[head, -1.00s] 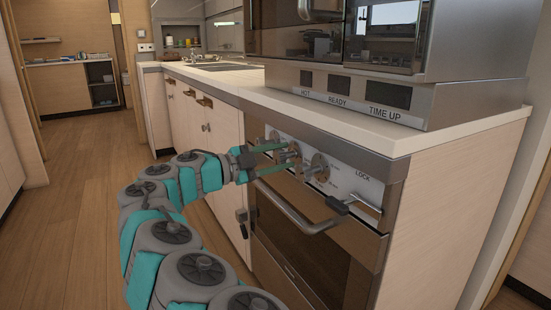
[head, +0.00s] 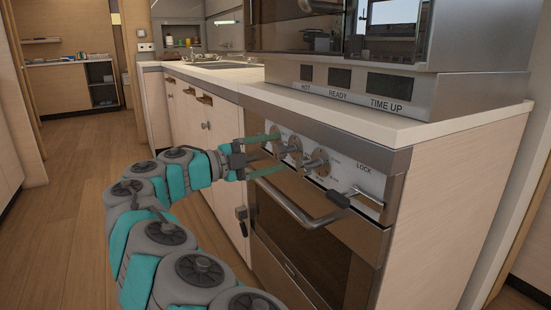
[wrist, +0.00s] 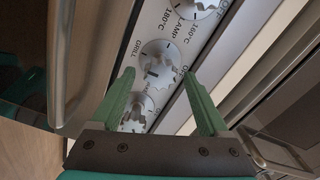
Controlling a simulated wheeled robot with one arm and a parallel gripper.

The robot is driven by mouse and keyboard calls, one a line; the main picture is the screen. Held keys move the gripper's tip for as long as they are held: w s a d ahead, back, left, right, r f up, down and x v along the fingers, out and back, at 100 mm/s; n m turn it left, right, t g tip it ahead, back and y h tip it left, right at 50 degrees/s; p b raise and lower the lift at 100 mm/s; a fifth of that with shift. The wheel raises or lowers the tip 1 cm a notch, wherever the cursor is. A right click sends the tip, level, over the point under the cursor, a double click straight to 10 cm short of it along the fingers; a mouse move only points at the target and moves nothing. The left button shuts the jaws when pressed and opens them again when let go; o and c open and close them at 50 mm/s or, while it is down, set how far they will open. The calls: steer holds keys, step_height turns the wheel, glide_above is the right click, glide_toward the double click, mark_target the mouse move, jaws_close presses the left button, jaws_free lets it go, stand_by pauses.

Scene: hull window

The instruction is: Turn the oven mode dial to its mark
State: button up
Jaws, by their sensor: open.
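The oven panel (head: 345,178) carries three metal dials in a row. The middle dial (head: 293,147) has a lobed knob, and in the wrist view this dial (wrist: 160,62) lies between and just ahead of my fingertips, with GRILL, LAMP and OFF printed around it. My gripper (head: 281,153) is open and empty, its two green fingers pointing at the panel; it also shows in the wrist view (wrist: 158,74). The right dial (head: 316,161) is clear of the fingers. The left dial (head: 275,134) is partly behind the upper finger. I cannot tell the mark.
The oven door handle (head: 300,210) runs below the dials, close under my lower finger. The counter edge (head: 320,137) overhangs above. The wooden floor (head: 75,180) at the left is clear.

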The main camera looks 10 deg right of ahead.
mark_target(277, 152)
steer(key=shift+b+v, duration=0.8)
steer(key=shift+v, duration=1.5)
